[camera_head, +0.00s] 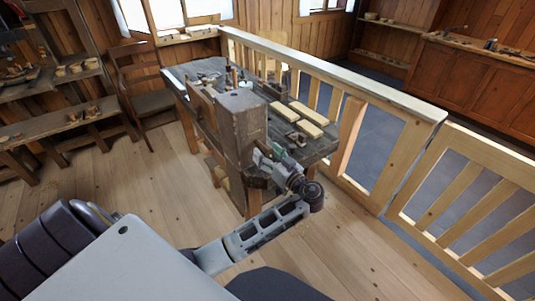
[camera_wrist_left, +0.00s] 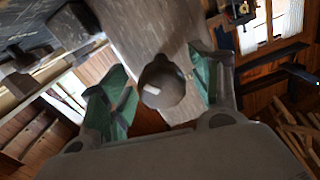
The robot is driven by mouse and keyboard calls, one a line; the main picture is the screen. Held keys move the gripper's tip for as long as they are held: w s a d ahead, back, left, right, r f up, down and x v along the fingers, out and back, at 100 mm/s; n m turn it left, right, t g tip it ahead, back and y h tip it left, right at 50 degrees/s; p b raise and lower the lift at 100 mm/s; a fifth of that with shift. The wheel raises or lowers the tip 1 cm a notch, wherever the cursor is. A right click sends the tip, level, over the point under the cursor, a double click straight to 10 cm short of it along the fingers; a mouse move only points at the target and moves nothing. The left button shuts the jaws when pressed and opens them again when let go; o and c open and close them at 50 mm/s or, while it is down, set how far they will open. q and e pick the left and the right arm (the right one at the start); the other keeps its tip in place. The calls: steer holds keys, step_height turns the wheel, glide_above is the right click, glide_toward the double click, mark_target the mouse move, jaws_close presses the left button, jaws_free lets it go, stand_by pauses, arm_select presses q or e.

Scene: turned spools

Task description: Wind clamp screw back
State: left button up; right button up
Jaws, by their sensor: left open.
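A dark rounded knob, which looks like the end of the clamp screw (camera_wrist_left: 165,88), shows in the left wrist view in front of a grey weathered wooden jaw board (camera_wrist_left: 140,35). My left gripper (camera_wrist_left: 158,86) is open, with one green-padded finger on each side of the knob and visible gaps between. In the head view my left gripper (camera_head: 261,160) is at the front end of the workbench, by the upright wooden jaw (camera_head: 240,130). The screw is hidden there. My right gripper is not in view.
The workbench (camera_head: 315,150) carries several pale wooden blocks (camera_head: 305,113) and small tools. A wooden railing (camera_head: 340,85) runs behind it. A chair (camera_head: 140,80) and shelves stand at the left. The plank floor (camera_head: 130,180) left of the bench is clear.

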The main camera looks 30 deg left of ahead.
arm_select(q)
steer(key=shift+a, duration=0.1)
steer(key=c, duration=1)
steer(key=shift+c, duration=0.2)
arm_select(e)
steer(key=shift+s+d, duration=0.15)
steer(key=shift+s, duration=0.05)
arm_select(q)
steer(key=shift+f, duration=0.1)
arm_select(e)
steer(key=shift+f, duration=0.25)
